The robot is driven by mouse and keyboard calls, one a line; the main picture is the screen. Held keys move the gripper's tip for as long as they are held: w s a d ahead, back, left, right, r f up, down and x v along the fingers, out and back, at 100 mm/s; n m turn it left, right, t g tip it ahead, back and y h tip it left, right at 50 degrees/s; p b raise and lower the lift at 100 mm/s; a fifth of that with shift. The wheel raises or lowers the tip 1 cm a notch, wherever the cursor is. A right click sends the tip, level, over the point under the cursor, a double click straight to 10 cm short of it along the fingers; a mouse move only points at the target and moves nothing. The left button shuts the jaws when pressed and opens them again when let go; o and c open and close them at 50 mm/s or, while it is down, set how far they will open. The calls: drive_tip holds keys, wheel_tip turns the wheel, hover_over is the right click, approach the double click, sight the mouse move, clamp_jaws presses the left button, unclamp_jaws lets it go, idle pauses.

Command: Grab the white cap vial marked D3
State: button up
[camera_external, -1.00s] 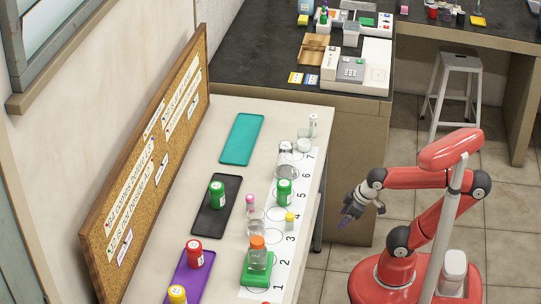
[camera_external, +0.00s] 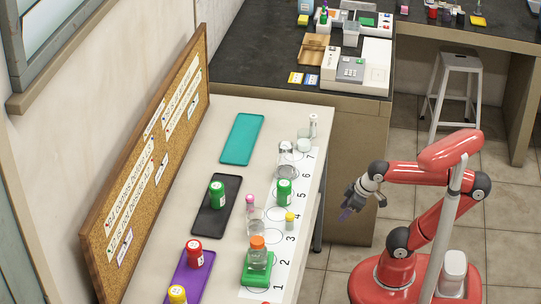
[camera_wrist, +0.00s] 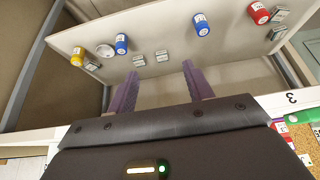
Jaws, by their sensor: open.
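A small vial with a white cap (camera_external: 313,120) stands at the far right corner of the white bench, near the number 7. Its marking is too small to read, so I cannot tell if it is D3. My gripper (camera_external: 347,213) is off the right side of the bench, in the air and apart from every vial. In the wrist view, its purple fingers (camera_wrist: 158,88) are spread with nothing between them.
A pink-capped vial (camera_external: 249,201), a yellow-capped vial (camera_external: 289,220), a green bottle (camera_external: 284,191) and clear glassware (camera_external: 257,222) stand along the numbered strip. Black (camera_external: 205,228) and teal trays (camera_external: 241,139) lie left. The wrist view shows blue (camera_wrist: 121,44) and red bottles (camera_wrist: 258,13) on a pale surface.

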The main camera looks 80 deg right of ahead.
wheel_tip(320, 180, up, 20)
drive_tip(key=r, duration=0.1)
drive_tip(key=w+d+r+b, duration=0.2)
drive_tip(key=w+d+r, duration=0.1)
drive_tip(key=w+d, duration=0.6)
drive_tip(key=m+g+b, duration=0.1)
drive_tip(key=b, duration=0.2)
approach(312, 126)
drive_tip(key=x, duration=0.3)
drive_tip(key=d+b+x, duration=0.1)
drive_tip(key=x, duration=0.3)
drive_tip(key=b+x, duration=0.1)
drive_tip(key=x, duration=0.3)
drive_tip(key=shift+s+d+f, duration=0.1)
drive_tip(key=shift+d+f, duration=0.05)
drive_tip(key=shift+c, duration=0.2)
drive_tip(key=c, duration=1)
